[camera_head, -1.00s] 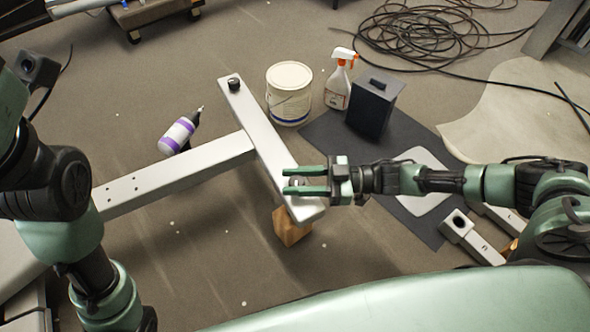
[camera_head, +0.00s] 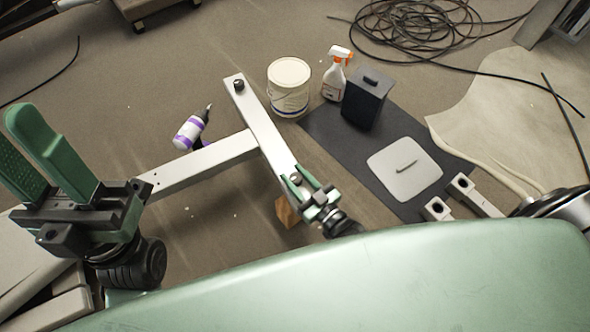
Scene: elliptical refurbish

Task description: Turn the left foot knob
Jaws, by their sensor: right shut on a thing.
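My left gripper (camera_head: 14,132) is at the left edge, fingers apart and empty, well away from both knobs.
A wooden block (camera_head: 287,212) sits under the crossbar's near end. A dark mat (camera_head: 345,160) carries a white pad (camera_head: 405,168). Coiled cable (camera_head: 420,25) lies behind.

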